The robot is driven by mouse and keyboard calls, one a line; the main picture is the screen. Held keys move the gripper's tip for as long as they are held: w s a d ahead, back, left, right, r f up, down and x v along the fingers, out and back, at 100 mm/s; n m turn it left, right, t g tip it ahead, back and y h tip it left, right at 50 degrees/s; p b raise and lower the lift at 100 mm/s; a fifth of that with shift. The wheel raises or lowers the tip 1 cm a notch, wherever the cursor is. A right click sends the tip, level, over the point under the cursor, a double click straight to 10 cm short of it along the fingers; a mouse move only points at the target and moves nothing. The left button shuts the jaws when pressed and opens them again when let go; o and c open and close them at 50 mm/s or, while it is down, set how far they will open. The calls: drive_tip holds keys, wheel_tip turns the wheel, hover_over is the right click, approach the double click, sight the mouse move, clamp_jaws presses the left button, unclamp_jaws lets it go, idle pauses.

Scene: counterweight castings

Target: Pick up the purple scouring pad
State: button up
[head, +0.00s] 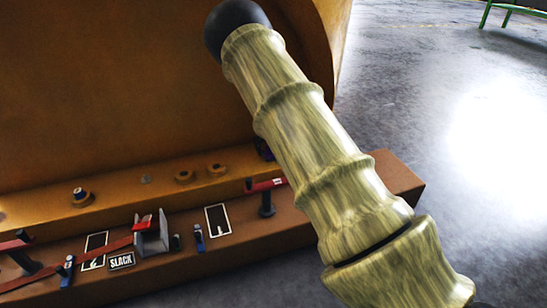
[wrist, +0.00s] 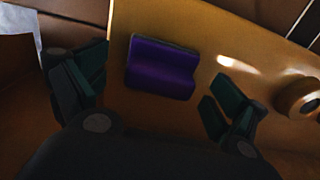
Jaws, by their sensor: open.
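The purple scouring pad (wrist: 161,68) lies on an orange-brown ledge in the wrist view, a little above the middle of the picture. It has a lengthwise step or fold across its surface. My gripper (wrist: 160,88) is open, with one dark green-padded finger to the left of the pad and one to its right. There are visible gaps between the pad and both fingers, and nothing is held. How far the fingertips are above the ledge is hard to tell.
In the wrist view a round orange boss (wrist: 297,97) stands on the ledge to the right. The head view shows a large brown casting (head: 120,80), a lower beam with red-handled clamps (head: 265,186), a "SLACK" label (head: 121,261), and open grey floor (head: 440,200) at right.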

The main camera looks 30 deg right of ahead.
drive_tip(key=shift+f, duration=0.6)
drive_tip(key=c, duration=1.4)
drive_tip(key=shift+r+p, duration=2.85)
drive_tip(key=shift+r, duration=2.15)
